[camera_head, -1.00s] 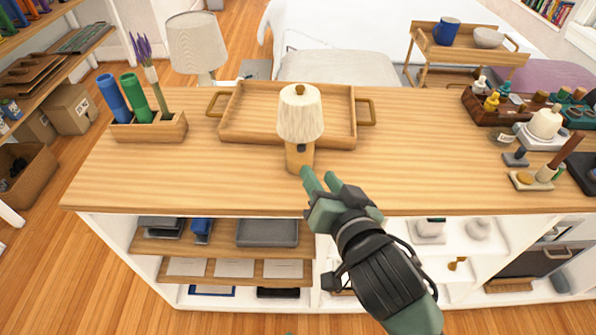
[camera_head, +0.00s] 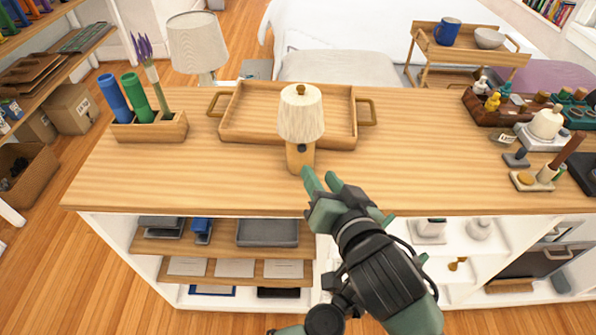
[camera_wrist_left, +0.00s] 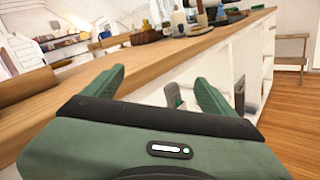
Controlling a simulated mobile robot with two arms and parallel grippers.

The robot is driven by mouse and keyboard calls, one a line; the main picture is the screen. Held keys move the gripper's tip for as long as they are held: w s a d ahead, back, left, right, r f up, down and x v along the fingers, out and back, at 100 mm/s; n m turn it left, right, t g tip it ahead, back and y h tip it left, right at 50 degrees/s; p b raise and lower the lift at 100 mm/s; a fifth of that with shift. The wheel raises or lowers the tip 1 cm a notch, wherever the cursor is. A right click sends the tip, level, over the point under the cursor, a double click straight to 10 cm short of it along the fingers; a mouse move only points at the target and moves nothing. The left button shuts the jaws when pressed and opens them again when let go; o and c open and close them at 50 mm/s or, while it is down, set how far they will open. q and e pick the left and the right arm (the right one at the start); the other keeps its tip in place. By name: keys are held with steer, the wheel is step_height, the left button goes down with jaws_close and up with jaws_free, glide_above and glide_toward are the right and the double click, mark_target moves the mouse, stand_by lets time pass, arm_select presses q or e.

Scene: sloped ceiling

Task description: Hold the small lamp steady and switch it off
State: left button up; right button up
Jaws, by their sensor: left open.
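The small lamp (camera_head: 301,115) stands upright at the front of the wooden counter, with a cream shade, a wooden base and a small dark spot on the base. I cannot tell whether it is lit. My right gripper (camera_head: 320,180) has its fingertips at the lower right of the base. A narrow gap shows between its fingers; contact with the lamp is unclear. My left gripper (camera_head: 401,237) is mostly hidden behind my right arm, with green tips showing to its right. In the left wrist view my left gripper (camera_wrist_left: 160,85) is open and empty by the counter's front edge.
A wooden tray (camera_head: 235,128) lies directly behind the lamp. A holder (camera_head: 150,130) with blue and green cylinders stands at the left. Bottles and a dispenser (camera_head: 546,122) crowd the right end. The counter right of the lamp is bare. Open shelves (camera_head: 220,270) lie below.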

mark_target(299, 159)
arm_select(q)
steer(key=w+a+r+n+t+y, duration=0.1)
steer(key=w+a+n, duration=0.1)
steer(key=w+a, duration=0.1)
steer(key=w+a+r+n+t+y, duration=0.2)
steer(key=a, duration=0.1)
steer(key=w+a+r+n+t+y, duration=0.1)
steer(key=w+a+r+n+y, duration=0.1)
steer(key=w+a, duration=0.1)
steer(key=shift+w+a+r+n, duration=0.1)
steer(key=shift+w+n, duration=0.2)
steer(key=shift+n, duration=0.1)
steer(key=w+a+n+y, duration=0.1)
steer(key=a+n+y, duration=0.1)
steer(key=a, duration=0.2)
steer(key=w+a+n+y, duration=0.2)
steer(key=a, duration=0.2)
steer(key=w+a+r+n+t+y, duration=0.1)
steer(key=w+a+n+y, duration=0.1)
steer(key=a+y, duration=0.1)
steer(key=shift+a+r, duration=0.1)
steer(key=shift+a, duration=0.3)
steer(key=shift+w+a+n, duration=0.15)
steer(key=shift+w+n, duration=0.15)
steer(key=shift+w, duration=0.05)
steer(key=shift+w+d, duration=0.15)
steer(key=shift+w, duration=1.65)
steer(key=shift+w+d, duration=0.1)
steer(key=shift+w, duration=1.65)
